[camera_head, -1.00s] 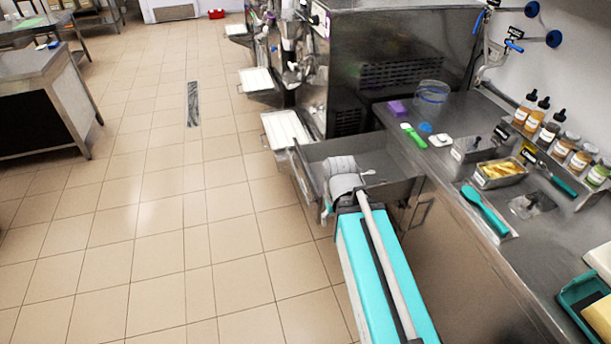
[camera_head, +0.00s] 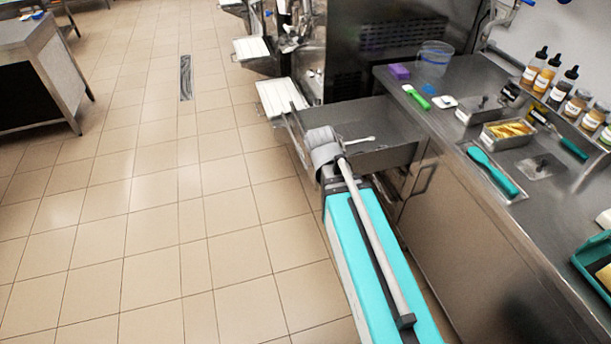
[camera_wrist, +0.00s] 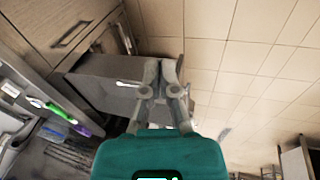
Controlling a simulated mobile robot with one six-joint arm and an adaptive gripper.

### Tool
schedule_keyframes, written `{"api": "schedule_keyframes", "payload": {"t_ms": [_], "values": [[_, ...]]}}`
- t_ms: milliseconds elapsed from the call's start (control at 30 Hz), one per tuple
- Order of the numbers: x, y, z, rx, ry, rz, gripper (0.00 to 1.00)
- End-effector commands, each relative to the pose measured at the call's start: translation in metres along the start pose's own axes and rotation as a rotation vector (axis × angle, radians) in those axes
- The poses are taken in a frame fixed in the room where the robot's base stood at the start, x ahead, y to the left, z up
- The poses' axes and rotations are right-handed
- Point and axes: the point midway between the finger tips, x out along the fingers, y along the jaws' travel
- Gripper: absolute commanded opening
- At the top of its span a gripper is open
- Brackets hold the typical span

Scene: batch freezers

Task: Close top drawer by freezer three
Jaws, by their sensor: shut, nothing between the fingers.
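The top drawer (camera_head: 385,155) is open, sticking out left from the counter front beside the freezer (camera_head: 385,55). A light-coloured utensil (camera_head: 358,141) lies in it. My wrist is at the drawer's outer end in the head view, where it hides part of the drawer front and my fingers cannot be made out. In the wrist view, my gripper (camera_wrist: 169,66) is shut and empty, its fingertips overlapping the outer end of the drawer (camera_wrist: 105,68). I cannot tell whether they touch it.
The counter (camera_head: 440,125) holds a green-handled tool (camera_head: 416,97), a teal spatula (camera_head: 492,172), a clear tub (camera_head: 433,60) and several bottles. A closed front with a handle (camera_head: 424,178) is below. White trays (camera_head: 280,96) jut out beyond the drawer. The tiled floor at left is clear.

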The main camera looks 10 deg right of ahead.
Motion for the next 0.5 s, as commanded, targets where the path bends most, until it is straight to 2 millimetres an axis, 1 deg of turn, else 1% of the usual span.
{"api": "schedule_keyframes", "payload": {"t_ms": [33,500], "values": [[0.018,-0.004,-0.005,-0.008,0.011,0.024,0.0],[0.086,-0.013,-0.049,-0.096,0.126,0.263,0.0]]}}
